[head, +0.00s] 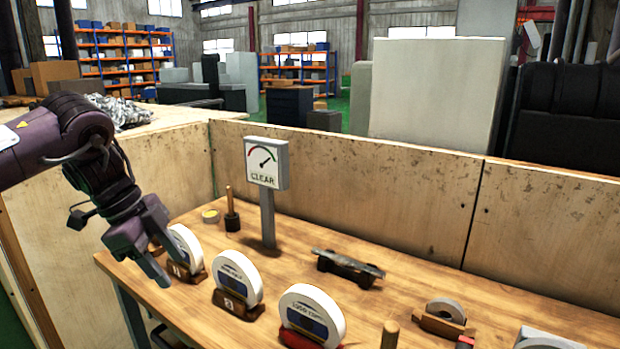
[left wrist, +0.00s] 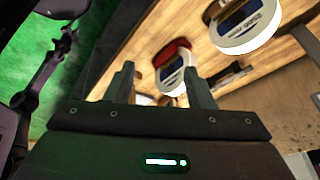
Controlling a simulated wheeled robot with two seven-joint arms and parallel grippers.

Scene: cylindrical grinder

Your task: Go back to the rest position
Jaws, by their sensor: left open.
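My left gripper (head: 168,264) hangs at the left end of the workbench, in front of the leftmost white wheel (head: 186,246). In the left wrist view my left gripper (left wrist: 161,78) has its two fingers apart. A white wheel (left wrist: 168,74) shows beyond the gap, and nothing is seen clasped. In the head view the gripper partly hides the leftmost wheel and its brown stand. I cannot tell from the pictures how far the fingers are from that wheel. My right gripper is in neither view.
The wooden workbench (head: 400,290) holds a middle wheel (head: 238,277), a right wheel (head: 312,313) with a red-edged base, a gauge sign (head: 266,164) reading CLEAR, and a dark metal part (head: 348,267). Wooden panels (head: 380,190) wall its back and left sides.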

